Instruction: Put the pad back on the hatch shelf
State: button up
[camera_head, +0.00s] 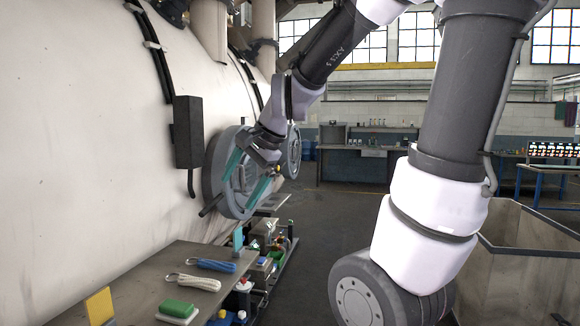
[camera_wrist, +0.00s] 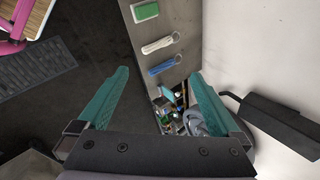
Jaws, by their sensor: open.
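A green-topped pad with a white base (camera_head: 177,311) lies flat near the front end of a grey-brown shelf (camera_head: 150,270) along the big pale vessel. The pad also shows at the top of the wrist view (camera_wrist: 146,11). My gripper (camera_head: 247,178) has two teal fingers spread wide, with nothing held between them. It is in front of the round grey hatch (camera_head: 222,180), above and beyond the shelf's far end. In the wrist view my gripper (camera_wrist: 159,74) points down past the shelf's end, apart from the pad.
A yellow card (camera_head: 100,306) and a teal card (camera_head: 238,240) stand at the shelf. Bottles (camera_head: 243,290) crowd below its edge.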

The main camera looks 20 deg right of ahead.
jog(key=s+d+r+n+t+h, duration=0.1)
jog(key=s+d+r+n+h, duration=0.1)
jog(key=s+d+r+n, duration=0.3)
jog(key=s+d+n, duration=0.2)
jog(key=s+d, duration=0.1)
jog(key=s, duration=0.1)
jog(key=shift+s+r+t, duration=0.2)
jog(key=shift+s+t, duration=0.2)
jog(key=shift+d, duration=0.1)
